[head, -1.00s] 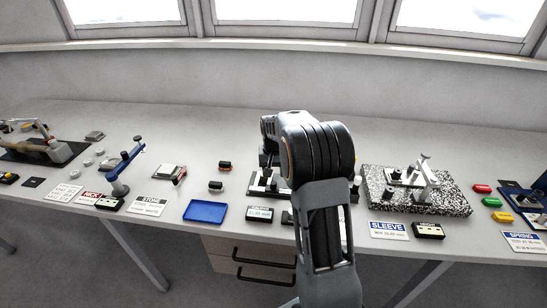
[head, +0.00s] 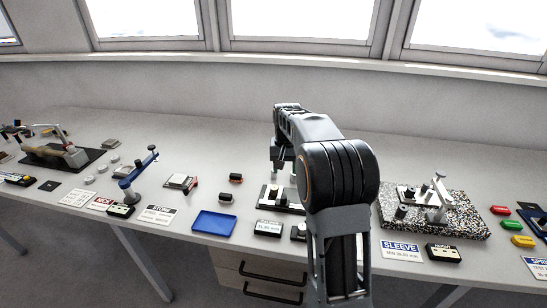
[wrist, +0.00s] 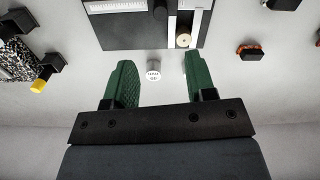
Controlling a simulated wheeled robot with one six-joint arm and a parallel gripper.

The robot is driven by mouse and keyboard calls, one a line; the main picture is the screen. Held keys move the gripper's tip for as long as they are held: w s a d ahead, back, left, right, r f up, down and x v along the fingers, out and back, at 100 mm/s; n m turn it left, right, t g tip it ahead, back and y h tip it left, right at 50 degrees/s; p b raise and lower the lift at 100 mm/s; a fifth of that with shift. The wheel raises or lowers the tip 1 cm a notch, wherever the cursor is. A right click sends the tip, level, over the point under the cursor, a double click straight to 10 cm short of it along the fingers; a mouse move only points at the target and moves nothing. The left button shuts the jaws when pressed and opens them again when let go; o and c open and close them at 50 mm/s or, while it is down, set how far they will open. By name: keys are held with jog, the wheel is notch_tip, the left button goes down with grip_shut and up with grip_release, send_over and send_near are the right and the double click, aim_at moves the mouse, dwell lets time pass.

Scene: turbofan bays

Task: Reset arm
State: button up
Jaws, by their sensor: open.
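My gripper (wrist: 158,85) is open and empty in the wrist view, its two green fingers well apart. A small white round piece with lettering (wrist: 153,72) lies on the bench between and beyond the fingertips; nothing touches it that I can see. In the head view my arm reaches over the bench and the gripper (head: 283,163) points down, partly hidden by my arm. It is just behind a black-based fixture (head: 268,198), which also shows at the top of the wrist view (wrist: 130,34).
A blue tray (head: 214,224) lies at the bench front. Orange-ended black parts (head: 235,178) lie behind it. A blue stand (head: 138,175) is at left. A speckled slab (head: 465,222) with a fixture is at right, near red, green and yellow pieces (head: 512,225). The back of the bench is clear.

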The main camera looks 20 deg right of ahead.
jog(key=s+a+n+t, duration=0.2)
jog(key=s+a, duration=0.4)
jog(key=s, duration=0.5)
jog(key=s+a+n+t, duration=0.2)
jog(key=s+a, duration=0.4)
jog(key=s, duration=0.5)
jog(key=shift+s+a+r+n, duration=0.3)
jog(key=shift+s+r+n, duration=0.1)
jog(key=shift+n, duration=0.1)
jog(key=shift+c, duration=0.2)
